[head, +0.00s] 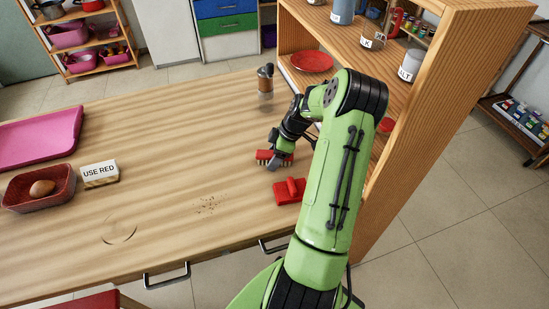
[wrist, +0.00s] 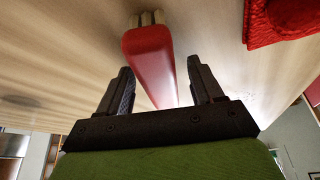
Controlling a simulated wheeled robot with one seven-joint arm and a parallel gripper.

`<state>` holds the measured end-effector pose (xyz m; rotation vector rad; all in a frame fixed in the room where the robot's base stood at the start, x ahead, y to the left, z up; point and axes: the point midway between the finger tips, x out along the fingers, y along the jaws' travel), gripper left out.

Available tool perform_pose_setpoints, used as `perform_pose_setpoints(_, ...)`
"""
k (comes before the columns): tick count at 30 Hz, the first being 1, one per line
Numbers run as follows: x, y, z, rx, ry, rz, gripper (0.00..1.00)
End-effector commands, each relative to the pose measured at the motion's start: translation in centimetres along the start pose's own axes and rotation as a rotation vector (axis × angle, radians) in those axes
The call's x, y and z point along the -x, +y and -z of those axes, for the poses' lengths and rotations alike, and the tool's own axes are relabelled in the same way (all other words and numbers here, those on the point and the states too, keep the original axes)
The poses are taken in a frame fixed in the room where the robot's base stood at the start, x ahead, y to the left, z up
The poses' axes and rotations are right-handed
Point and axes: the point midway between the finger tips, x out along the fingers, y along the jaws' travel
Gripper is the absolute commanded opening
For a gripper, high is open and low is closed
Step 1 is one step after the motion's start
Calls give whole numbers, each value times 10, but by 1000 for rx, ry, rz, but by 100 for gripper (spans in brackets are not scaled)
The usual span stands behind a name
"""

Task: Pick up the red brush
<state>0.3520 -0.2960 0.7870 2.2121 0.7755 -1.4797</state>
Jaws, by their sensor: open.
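The red brush (head: 262,155) lies on the wooden table near the shelf, with pale bristles along its edge. In the wrist view its red handle (wrist: 150,55) runs lengthwise between the two fingers, with pale bristles at the top. My gripper (head: 275,162) is at the brush and partly covers it in the head view. In the wrist view my gripper (wrist: 160,85) is open, with a finger on each side of the brush and gaps showing.
A wooden shelf (head: 455,60) with a red plate (head: 311,61) and jars stands close on the right. Dark crumbs (head: 208,204) lie on the table. A red basket (head: 68,190) with a brown egg-like thing, a "USE RED" sign (head: 100,173) and a pink tray (head: 40,138) are on the left.

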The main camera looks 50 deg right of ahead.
Motion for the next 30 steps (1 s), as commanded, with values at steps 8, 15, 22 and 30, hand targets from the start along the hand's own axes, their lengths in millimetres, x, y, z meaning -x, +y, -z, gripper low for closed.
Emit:
perform_pose_setpoints(8, -2, 0, 0, 1, 1, 0, 66)
perform_pose_setpoints(15, -2, 0, 0, 1, 1, 0, 41)
perform_pose_setpoints(22, -1, 0, 0, 1, 1, 0, 9)
perform_pose_setpoints(30, 5, 0, 2, -1, 2, 0, 4)
